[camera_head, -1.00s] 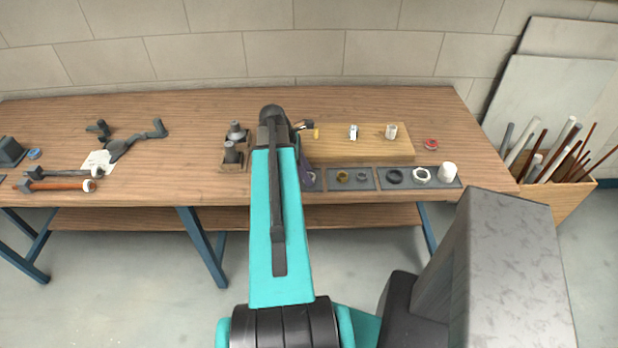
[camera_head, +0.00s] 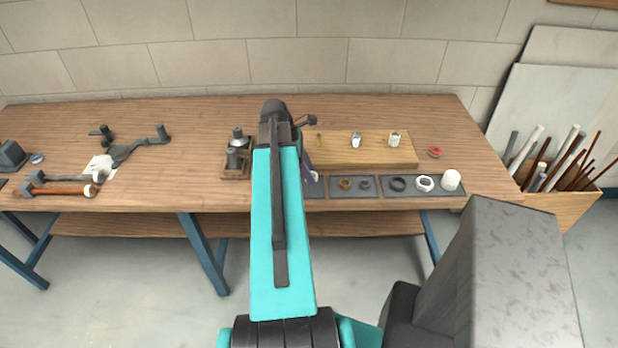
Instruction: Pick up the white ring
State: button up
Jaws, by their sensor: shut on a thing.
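My gripper (camera_head: 308,168) is mostly hidden behind my teal arm. Only a narrow purple-dark part of it shows at the arm's right side, above the left mat. A small white thing (camera_head: 314,177) shows at its lower end, and my gripper is shut on it. Its shape is too small and too covered to tell. A white ring (camera_head: 425,183) lies flat on the right dark mat (camera_head: 407,193), well to the right of my gripper, between a black ring (camera_head: 397,184) and a white cap (camera_head: 451,180).
The middle mat (camera_head: 355,193) holds a brass nut (camera_head: 346,184) and a grey one. A wooden board (camera_head: 350,154) behind carries small fittings. A red ring (camera_head: 435,152) lies at right. Grey fittings (camera_head: 236,150) stand left of my arm. Wrenches lie far left. A pipe crate (camera_head: 560,205) stands right.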

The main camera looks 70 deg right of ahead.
notch_tip(320, 180, up, 6)
jog(key=b, duration=0.1)
jog(key=shift+r, duration=0.15)
jog(key=shift+w, duration=0.1)
dwell(0.8)
jog(key=w+a+n+b, duration=0.1)
jog(key=w+a, duration=0.6)
jog(key=w, duration=0.3)
jog(key=w+a+f+n+h+b, duration=0.1)
jog(key=w+a, duration=0.5)
jog(key=w, duration=0.4)
jog(key=w+a+n+b, duration=0.1)
jog(key=w+a, duration=0.6)
jog(key=w, duration=0.4)
jog(key=w+a+n, duration=0.1)
jog(key=w+a, duration=0.3)
jog(key=a, duration=0.8)
jog(key=w+a+n+t+b, duration=0.1)
jog(key=w+a, duration=0.4)
jog(key=a, duration=0.7)
jog(key=w+a+n+h, duration=0.1)
jog(key=w+a, duration=0.3)
jog(key=a, duration=0.8)
jog(key=shift+w+a+f+n+t+b, duration=0.25)
jog(key=shift+a+f+n+t+b, duration=0.05)
jog(key=shift+f+b, duration=0.1)
jog(key=shift+d, duration=0.15)
